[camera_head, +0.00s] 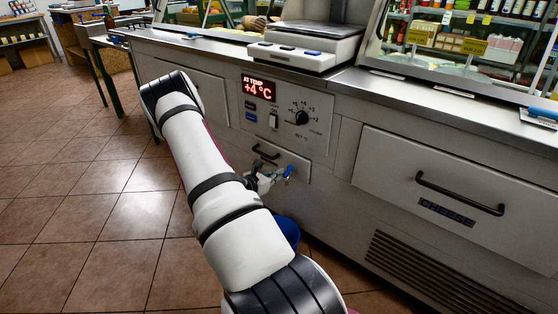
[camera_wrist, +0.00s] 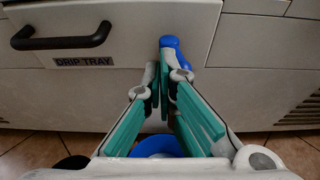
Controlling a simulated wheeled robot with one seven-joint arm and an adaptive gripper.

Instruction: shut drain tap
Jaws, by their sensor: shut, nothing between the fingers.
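The tap's body is hidden behind the fingers. In the head view my gripper (camera_head: 266,182) is small and partly hidden by my arm.
The drip tray drawer (camera_wrist: 125,20) has a black handle (camera_wrist: 62,38). A blue bucket (camera_head: 287,232) stands on the floor below the tap; its rim shows in the wrist view (camera_wrist: 160,146). A control panel (camera_head: 290,112) reading +4 °C is above. A cheese drawer (camera_head: 455,180) is right. Tiled floor is open left.

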